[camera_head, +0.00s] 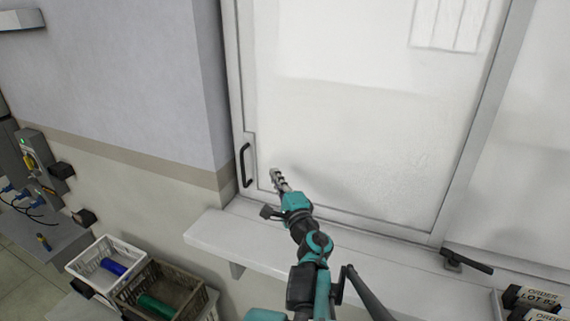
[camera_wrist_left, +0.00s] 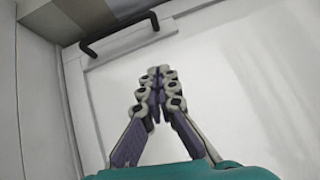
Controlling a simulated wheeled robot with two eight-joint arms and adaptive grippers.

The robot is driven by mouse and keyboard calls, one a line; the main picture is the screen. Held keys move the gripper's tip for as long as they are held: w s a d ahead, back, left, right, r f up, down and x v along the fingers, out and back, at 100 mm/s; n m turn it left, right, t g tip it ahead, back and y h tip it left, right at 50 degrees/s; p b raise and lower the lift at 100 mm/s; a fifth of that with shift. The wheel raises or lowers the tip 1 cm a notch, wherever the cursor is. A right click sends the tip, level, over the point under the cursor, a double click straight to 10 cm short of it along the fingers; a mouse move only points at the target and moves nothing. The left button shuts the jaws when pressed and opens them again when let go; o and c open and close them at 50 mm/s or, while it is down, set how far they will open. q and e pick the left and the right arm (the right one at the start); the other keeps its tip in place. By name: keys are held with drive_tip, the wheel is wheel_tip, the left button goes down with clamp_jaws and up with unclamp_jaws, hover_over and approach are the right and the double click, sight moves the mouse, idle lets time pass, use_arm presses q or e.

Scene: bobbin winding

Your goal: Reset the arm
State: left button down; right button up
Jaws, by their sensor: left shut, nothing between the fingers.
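My left arm (camera_head: 315,245) is teal and black and reaches up across the sill toward the white window pane. My left gripper (camera_head: 277,176) is shut and empty in front of the lower left part of the pane, a little right of the black handle (camera_head: 245,165). In the left wrist view the gripper's fingers (camera_wrist_left: 158,75) meet at their tips with nothing between them, and the handle (camera_wrist_left: 119,33) shows above them, apart from the fingers. My right gripper is not in view.
A pale sill (camera_head: 215,240) runs below the window. A white crate (camera_head: 85,262) with a blue spool and a brown crate (camera_head: 150,275) with a green spool stand at lower left. Boxes marked ORDER LOT (camera_head: 535,298) are at lower right.

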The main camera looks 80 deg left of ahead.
use_arm(q)
drive_tip(key=shift+d, duration=0.25)
